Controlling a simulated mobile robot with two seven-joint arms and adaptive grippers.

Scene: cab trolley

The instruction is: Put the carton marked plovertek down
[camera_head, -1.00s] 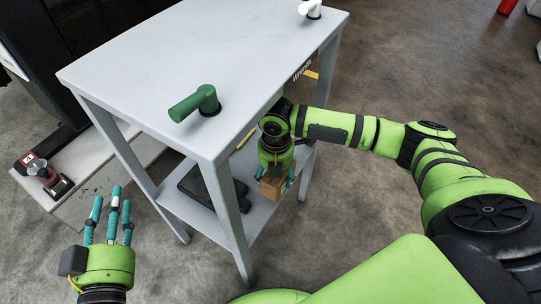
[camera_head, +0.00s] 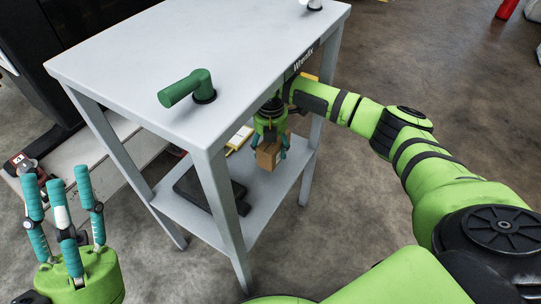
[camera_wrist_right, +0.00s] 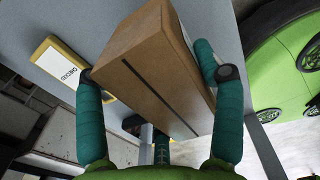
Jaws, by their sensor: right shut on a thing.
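A brown carton (camera_head: 269,153) is in my right gripper (camera_head: 271,146), under the trolley's top and above its lower shelf. In the right wrist view the carton (camera_wrist_right: 152,65) sits tilted between the teal fingers. No plovertek marking can be read on the faces I see. Whether the carton touches the shelf I cannot tell. The grey trolley (camera_head: 215,65) has a top and a lower shelf (camera_head: 256,214). My left gripper (camera_head: 66,195) is open and empty at the lower left, fingers pointing up.
A dark flat object (camera_head: 207,190) lies on the lower shelf, with a yellow and white item (camera_head: 240,139) behind it, also in the wrist view (camera_wrist_right: 67,71). The trolley's legs frame the shelf.

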